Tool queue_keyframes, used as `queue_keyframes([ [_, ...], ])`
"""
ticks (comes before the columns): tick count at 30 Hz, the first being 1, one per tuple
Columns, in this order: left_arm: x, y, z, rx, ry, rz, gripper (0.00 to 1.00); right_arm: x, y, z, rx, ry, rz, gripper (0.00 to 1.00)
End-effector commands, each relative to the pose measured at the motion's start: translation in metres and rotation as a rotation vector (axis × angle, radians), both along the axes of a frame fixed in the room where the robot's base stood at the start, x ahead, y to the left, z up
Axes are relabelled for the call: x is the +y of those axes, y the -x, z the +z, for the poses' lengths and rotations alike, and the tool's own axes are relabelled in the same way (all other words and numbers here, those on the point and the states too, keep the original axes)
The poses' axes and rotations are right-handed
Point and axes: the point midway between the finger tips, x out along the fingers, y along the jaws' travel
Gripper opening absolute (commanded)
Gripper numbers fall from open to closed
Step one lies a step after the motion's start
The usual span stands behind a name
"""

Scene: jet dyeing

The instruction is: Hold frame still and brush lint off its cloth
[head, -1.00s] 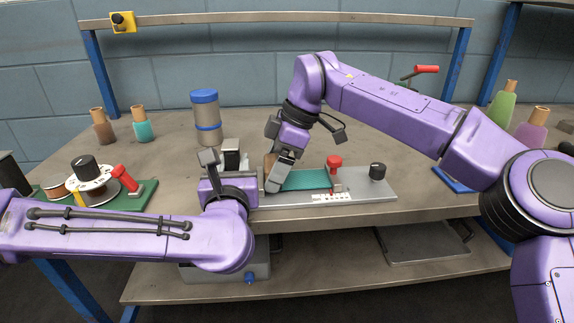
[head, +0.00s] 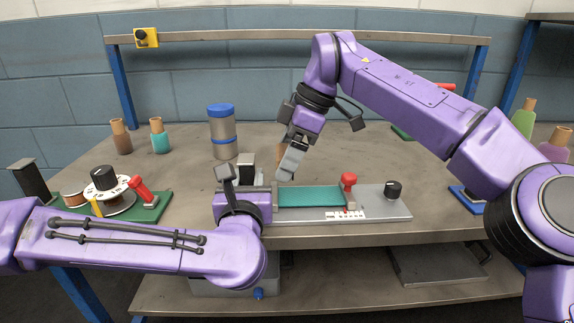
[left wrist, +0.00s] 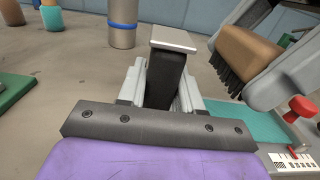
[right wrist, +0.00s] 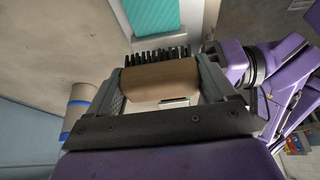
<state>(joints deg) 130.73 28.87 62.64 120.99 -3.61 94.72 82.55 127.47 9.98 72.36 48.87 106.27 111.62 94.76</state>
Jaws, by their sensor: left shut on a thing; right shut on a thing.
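The frame is a grey plate (head: 375,207) with teal cloth (head: 310,197) on it, lying flat near the bench's front edge. A dark post with a pale top (head: 247,160) stands at its left end. My left gripper (left wrist: 165,88) is shut on this post. My right gripper (head: 291,160) is shut on a brush with a wooden back (right wrist: 160,80) and black bristles. In the left wrist view the brush (left wrist: 245,55) is tilted and appears above the cloth (left wrist: 243,118), bristles down. I see no lint clearly.
A red knob (head: 349,180) and a black knob (head: 394,188) stand on the plate's right part. A green board with reels (head: 120,195) is at left. A blue-lidded canister (head: 222,130) and small bottles (head: 159,136) stand behind. The bench middle right is clear.

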Motion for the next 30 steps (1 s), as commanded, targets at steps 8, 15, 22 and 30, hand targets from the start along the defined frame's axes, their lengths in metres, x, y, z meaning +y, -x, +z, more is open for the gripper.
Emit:
queue_keyframes([
  [8, 0.001, 0.000, 0.000, -0.001, 0.000, 0.001, 0.03, 0.000, 0.000, 0.005, -0.001, 0.000, -0.001, 0.60],
  [15, 0.001, 0.000, 0.000, 0.000, 0.000, 0.001, 0.03, 0.000, 0.000, 0.028, -0.001, 0.000, 0.000, 0.60],
  [22, 0.001, 0.000, 0.000, -0.001, 0.000, 0.001, 0.03, 0.000, 0.000, 0.030, 0.000, 0.000, -0.001, 0.60],
  [30, 0.000, 0.000, 0.000, 0.000, 0.000, 0.001, 0.44, 0.000, 0.000, 0.030, 0.000, -0.001, -0.001, 0.60],
])
